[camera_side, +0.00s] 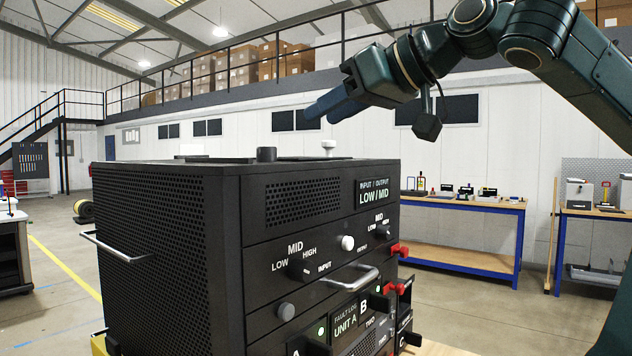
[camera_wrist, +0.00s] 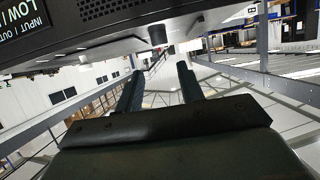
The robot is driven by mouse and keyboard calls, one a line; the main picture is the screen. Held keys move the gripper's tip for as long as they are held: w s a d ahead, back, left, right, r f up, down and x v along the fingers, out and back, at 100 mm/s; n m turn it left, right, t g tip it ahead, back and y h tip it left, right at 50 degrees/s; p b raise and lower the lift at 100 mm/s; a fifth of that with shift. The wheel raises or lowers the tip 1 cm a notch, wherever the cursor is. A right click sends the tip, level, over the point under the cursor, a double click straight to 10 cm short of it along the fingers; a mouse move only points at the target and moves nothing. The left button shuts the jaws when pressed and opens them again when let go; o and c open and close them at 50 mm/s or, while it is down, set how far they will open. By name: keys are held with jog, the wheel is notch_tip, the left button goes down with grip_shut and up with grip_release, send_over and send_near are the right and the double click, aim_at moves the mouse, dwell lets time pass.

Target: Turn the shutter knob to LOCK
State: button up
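My gripper (camera_side: 320,115) is above the top of the black rack unit (camera_side: 150,215) in the side view, its fingers pointing left. In the wrist view its two fingers (camera_wrist: 160,70) are apart with nothing between them. No shutter or LOCK label is readable, so I cannot tell which knob is the shutter knob. A dark knob (camera_wrist: 157,34) shows beyond the fingers in the wrist view.
The unit's front has an INPUT knob (camera_side: 300,268), a display reading LOW/MID (camera_side: 374,192) and a metal handle (camera_side: 352,280). Red connectors (camera_side: 399,250) stick out at its right edge. A blue-framed workbench (camera_side: 470,262) stands behind. Air above the unit's left part is free.

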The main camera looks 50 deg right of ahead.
aim_at(273, 148)
jog(key=shift+x, duration=6.4)
jog(key=shift+s+f, duration=0.1)
jog(key=shift+c, duration=0.5)
jog(key=c, duration=0.6)
